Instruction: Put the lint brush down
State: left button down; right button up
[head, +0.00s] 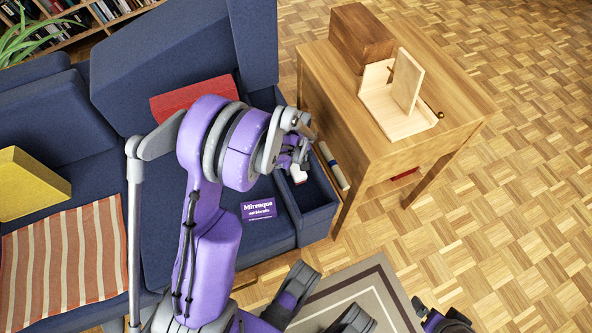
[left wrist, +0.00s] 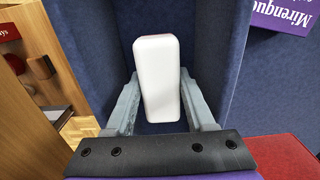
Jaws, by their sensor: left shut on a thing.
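My left gripper (head: 298,170) is at the right end of the blue sofa, above a dark blue recess by the armrest. It is shut on a white, rounded block, which I take to be the lint brush (head: 299,177). In the left wrist view the brush (left wrist: 160,80) stands lengthwise between the two grey fingers (left wrist: 161,105), with blue fabric on both sides. Only its plain white side shows; the rest is hidden. I cannot tell whether it touches the fabric below. Dark parts of my own show at the bottom edge of the head view, without clear fingers.
The blue sofa (head: 160,230) bears a purple Mirenque box (head: 258,209), a red object (head: 192,97), a yellow cushion (head: 30,184) and a striped cloth (head: 65,262). A wooden table (head: 455,95) stands to the right, bearing a brown box (head: 360,35) and a pale wooden stand (head: 395,110).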

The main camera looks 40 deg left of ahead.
aim_at(296, 171)
pick_arm(q)
notch_tip(296, 171, down, 3)
jog(key=shift+f+b, duration=0.2)
jog(key=shift+b, duration=0.25)
jog(key=shift+c, duration=1.3)
grip_release()
